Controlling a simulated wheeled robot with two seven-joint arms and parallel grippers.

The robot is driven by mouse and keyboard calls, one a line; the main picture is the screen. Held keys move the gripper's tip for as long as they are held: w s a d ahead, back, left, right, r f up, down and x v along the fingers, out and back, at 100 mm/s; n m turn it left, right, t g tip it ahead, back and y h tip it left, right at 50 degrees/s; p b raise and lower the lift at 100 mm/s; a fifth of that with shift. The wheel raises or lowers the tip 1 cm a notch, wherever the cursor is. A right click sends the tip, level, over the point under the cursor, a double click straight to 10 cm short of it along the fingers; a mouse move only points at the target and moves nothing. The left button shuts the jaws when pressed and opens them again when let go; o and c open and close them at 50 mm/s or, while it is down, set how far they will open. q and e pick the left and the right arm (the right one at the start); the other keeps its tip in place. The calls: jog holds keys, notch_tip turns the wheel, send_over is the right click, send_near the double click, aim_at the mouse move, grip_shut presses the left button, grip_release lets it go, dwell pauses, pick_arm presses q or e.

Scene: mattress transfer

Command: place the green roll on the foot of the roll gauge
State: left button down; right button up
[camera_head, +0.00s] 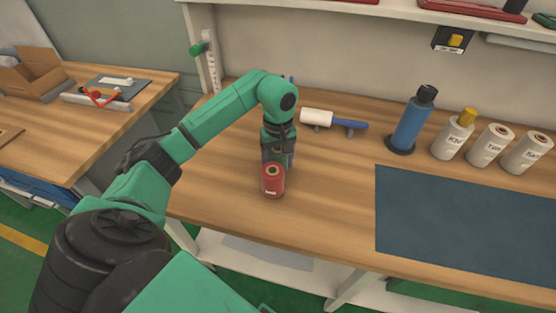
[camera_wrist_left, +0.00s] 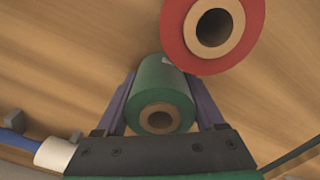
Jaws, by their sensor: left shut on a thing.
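The green roll (camera_wrist_left: 160,95), with a brown core, is between the two fingers of my left gripper (camera_wrist_left: 160,100) in the left wrist view. The gripper is shut on it. In the head view my left gripper (camera_head: 278,155) points down at the table, and the green roll is hidden behind the gripper and the red roll. The red roll (camera_head: 272,182) stands upright just in front of the gripper; it also shows close to the green roll in the left wrist view (camera_wrist_left: 240,55). My right gripper is out of view.
A white-and-blue lint roller (camera_head: 318,117), a blue cylinder on a dark base (camera_head: 409,125) and several white bottles stand or lie along the back. A dark mat (camera_head: 465,225) covers the right. The wood between the red roll and mat is clear.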

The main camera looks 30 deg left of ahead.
pick_arm(q)
grip_release()
